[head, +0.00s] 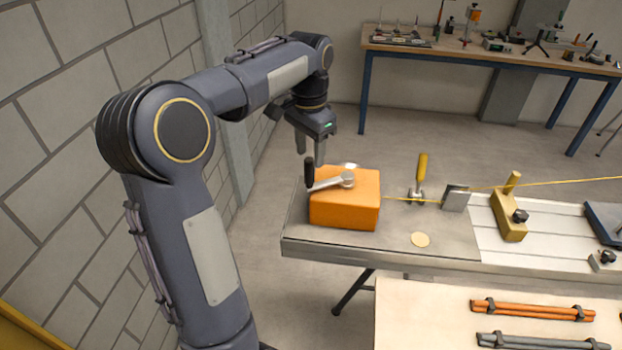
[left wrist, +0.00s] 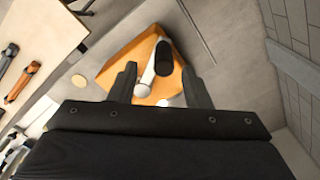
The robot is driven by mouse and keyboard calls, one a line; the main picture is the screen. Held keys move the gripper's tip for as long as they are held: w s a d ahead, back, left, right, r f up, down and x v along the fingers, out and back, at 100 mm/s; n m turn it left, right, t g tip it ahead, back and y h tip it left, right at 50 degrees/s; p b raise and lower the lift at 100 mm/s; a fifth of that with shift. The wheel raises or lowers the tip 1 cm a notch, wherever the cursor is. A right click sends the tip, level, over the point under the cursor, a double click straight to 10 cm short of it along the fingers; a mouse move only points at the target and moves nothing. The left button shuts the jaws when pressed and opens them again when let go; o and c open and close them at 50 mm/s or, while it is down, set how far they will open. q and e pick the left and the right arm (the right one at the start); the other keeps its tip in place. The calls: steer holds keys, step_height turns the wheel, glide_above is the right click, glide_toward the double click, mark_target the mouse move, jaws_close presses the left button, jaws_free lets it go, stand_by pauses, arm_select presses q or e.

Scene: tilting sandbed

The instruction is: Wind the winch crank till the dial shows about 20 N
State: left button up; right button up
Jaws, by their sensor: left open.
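The orange winch box (head: 345,212) sits at the left end of the bench. Its silver crank arm (head: 330,183) points left from the hub, with the black crank handle (head: 309,172) upright at its end. My left gripper (head: 308,157) is open and points down at the top of the handle. In the left wrist view the black handle (left wrist: 164,57) and crank arm (left wrist: 149,72) appear between my open fingers (left wrist: 160,75), with the orange box (left wrist: 118,68) beneath. I cannot tell whether the fingers touch the handle. No dial reading is legible. My right gripper is out of view.
A yellow line (head: 560,182) runs right from the winch past a yellow-handled tool (head: 421,168), a grey plate (head: 456,198) and a yellow block (head: 507,210). A block wall (head: 60,200) stands at left. A front table (head: 420,315) holds orange and grey rods.

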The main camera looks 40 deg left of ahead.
mark_target(309, 174)
arm_select(q)
steer(key=shift+w+a+f, duration=0.15)
steer(key=shift+a+f, duration=0.05)
steer(key=shift+f, duration=0.1)
step_height(309, 174, down, 7)
steer(key=shift+f, duration=0.15)
jaws_close()
stand_by(0.3)
